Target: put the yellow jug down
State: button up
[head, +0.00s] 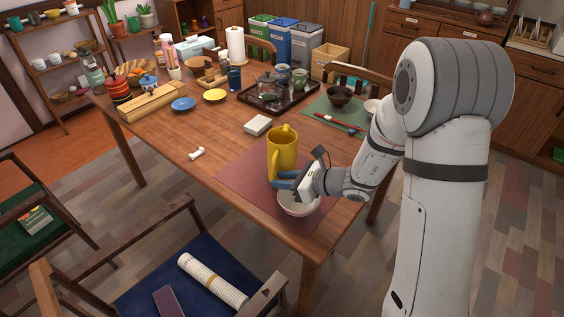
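The yellow jug (284,147) is upright over the dark red placemat (236,178) near the table's front right edge. Its handle faces left and toward the camera.
A white bowl (299,205) stands on the mat just below my gripper. A pale box (258,125) and a small white object (196,153) lie nearby. A dark tray (262,98) with a teapot and cups is farther back.

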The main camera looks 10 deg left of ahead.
jog(key=x, duration=0.5)
jog(key=shift+w+a+f, duration=0.15)
jog(key=shift+w+f, duration=0.05)
grip_shut()
